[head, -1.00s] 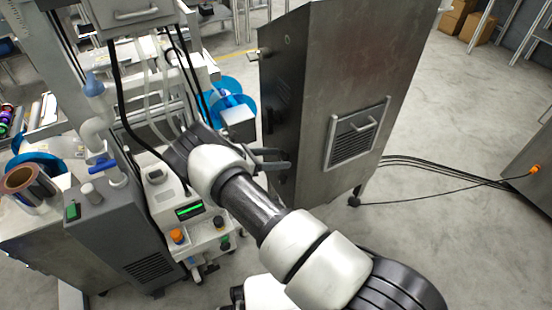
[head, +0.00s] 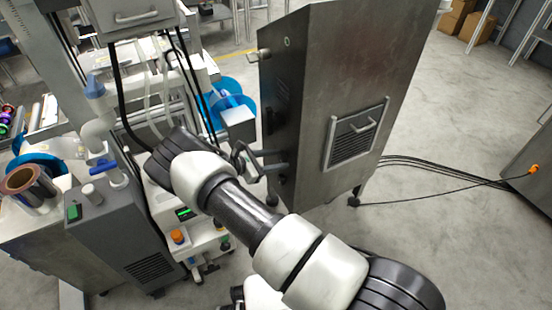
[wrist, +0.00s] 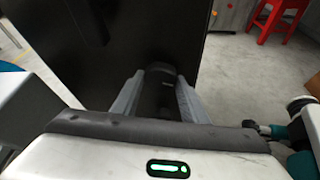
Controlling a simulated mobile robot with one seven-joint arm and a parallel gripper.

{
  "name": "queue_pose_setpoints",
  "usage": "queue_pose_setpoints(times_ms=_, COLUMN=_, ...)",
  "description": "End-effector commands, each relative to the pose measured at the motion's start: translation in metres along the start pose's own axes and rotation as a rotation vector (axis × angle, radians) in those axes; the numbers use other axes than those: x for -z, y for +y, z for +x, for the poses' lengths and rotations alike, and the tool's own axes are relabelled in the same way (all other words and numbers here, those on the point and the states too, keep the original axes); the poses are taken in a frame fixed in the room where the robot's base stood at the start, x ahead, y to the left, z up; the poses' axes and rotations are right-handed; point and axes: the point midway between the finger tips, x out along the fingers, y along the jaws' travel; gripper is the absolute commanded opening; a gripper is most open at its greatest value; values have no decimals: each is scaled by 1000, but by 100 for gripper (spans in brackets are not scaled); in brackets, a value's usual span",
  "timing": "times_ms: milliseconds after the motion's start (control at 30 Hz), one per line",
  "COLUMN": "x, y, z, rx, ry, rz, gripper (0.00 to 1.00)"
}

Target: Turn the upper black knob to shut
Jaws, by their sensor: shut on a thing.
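My gripper (head: 279,160) reaches right to the dark front of the tall metal cabinet (head: 325,90), with its two fingers at that face. In the wrist view my gripper (wrist: 158,92) is shut on a black knob (wrist: 160,72), which stands out from the black panel (wrist: 130,40) between the fingertips. The knob is dark against dark, so its turn angle is hard to read. In the head view it is hidden by the fingers. I cannot make out a second knob on this face.
A white device (head: 160,202) with an orange knob (head: 177,237) and black knobs stands left below my arm. A grey unit (head: 100,225) is farther left. Black cables (head: 430,168) run over the floor at right. A red stool (wrist: 277,18) shows in the wrist view.

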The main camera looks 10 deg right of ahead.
Motion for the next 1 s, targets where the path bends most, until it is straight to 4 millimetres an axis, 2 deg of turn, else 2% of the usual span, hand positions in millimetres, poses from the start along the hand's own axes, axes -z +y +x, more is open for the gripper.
queue_pose_setpoints(times_ms=1000, x=3, y=-6, z=1, rx=-369, ry=-2, rz=874, gripper=18)
